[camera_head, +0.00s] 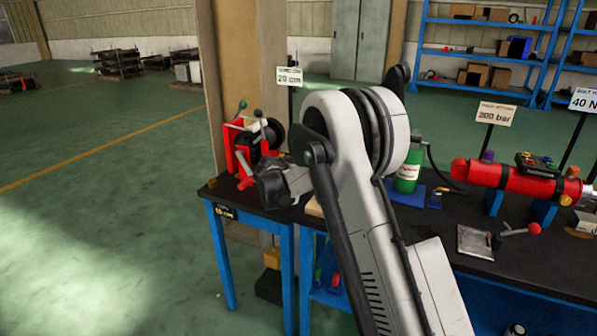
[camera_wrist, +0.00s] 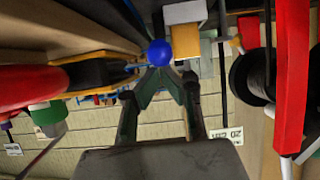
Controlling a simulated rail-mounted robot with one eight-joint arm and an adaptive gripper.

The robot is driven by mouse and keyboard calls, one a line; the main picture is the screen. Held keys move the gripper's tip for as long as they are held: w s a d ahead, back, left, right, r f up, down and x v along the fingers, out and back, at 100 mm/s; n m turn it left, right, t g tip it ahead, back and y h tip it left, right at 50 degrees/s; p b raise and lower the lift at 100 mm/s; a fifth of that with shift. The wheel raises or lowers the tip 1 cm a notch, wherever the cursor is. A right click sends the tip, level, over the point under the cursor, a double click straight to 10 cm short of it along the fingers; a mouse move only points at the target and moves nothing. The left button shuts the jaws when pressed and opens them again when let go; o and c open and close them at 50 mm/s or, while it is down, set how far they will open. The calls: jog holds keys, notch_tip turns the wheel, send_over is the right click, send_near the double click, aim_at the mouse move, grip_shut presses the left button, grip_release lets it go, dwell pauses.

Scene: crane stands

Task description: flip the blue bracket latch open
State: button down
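My gripper (camera_wrist: 161,78) points away from the camera in the wrist view, its dark fingers converging toward a round blue knob (camera_wrist: 159,52). The knob is right at the fingertips. I cannot tell whether they touch it or how wide the gap is. A yellow-and-black part (camera_wrist: 98,70) lies left of the knob; whether they join is unclear. No blue bracket latch can be made out for certain. In the head view my gripper is at the table's left end, largely hidden by my arm, beside a red stand (camera_head: 243,181) with levers.
A green bottle (camera_head: 407,172), a red cylinder (camera_head: 512,178) on blue supports and a red-knobbed lever (camera_head: 533,229) are on the dark bench (camera_head: 520,262). In the wrist view a red bar (camera_wrist: 292,75) is close at right. Open floor lies left of the bench.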

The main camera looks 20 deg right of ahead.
jog(key=shift+s+a+f, duration=0.15)
jog(key=shift+f, duration=0.2)
jog(key=shift+r, duration=0.15)
jog(key=r+p+v, duration=0.1)
jog(key=p+v, duration=0.1)
jog(key=v, duration=0.9)
jog(key=shift+r, duration=0.5)
